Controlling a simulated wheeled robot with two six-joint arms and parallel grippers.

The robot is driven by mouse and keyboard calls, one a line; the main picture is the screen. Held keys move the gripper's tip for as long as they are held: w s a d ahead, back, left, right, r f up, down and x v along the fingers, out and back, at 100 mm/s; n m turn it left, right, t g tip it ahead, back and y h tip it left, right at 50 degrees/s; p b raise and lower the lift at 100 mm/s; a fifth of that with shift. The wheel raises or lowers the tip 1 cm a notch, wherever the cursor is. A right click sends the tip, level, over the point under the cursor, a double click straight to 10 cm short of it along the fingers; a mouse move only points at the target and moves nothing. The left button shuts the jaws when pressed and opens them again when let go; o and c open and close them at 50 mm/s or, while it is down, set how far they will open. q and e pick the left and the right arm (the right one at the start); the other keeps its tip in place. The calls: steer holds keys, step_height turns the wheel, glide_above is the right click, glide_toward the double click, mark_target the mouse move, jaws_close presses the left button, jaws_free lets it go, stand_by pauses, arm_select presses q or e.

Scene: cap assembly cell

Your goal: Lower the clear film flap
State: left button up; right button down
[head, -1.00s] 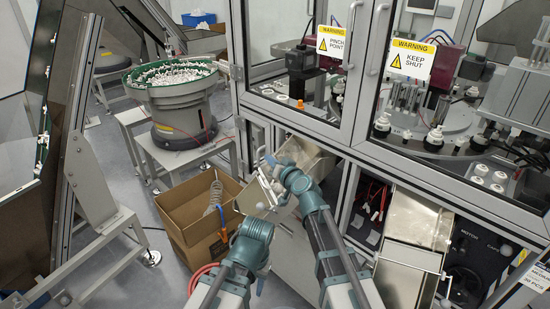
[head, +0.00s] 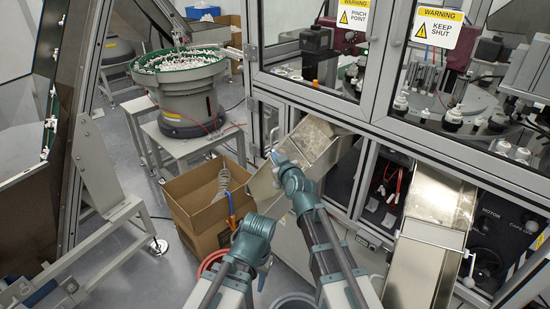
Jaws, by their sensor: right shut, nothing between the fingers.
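A steel chute (head: 316,144) slopes out of the lower front of the machine cabinet, down to the left. I cannot clearly make out the clear film flap; clear film is hard to tell from the steel and glass here. My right gripper (head: 278,157) is shut and empty, its tip over the chute's left part. I cannot tell whether it touches the chute. My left gripper (head: 262,276) is low in the middle, below the chute's lower end, pointing down and partly hidden by its own wrist. Its fingers are too unclear to read.
A cardboard box (head: 184,208) holding a grey coil stands left of the chute. A bowl feeder (head: 190,104) on a stand is behind it. A second steel chute (head: 424,238) is at the right. Glass cabinet doors with warning signs (head: 438,27) rise above.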

arm_select(q)
steer(key=shift+f+b, duration=0.3)
steer(key=shift+f, duration=0.2)
arm_select(e)
steer(key=shift+f, duration=0.45)
arm_select(q)
steer(key=shift+a+f, duration=0.1)
arm_select(e)
steer(key=shift+f, duration=0.1)
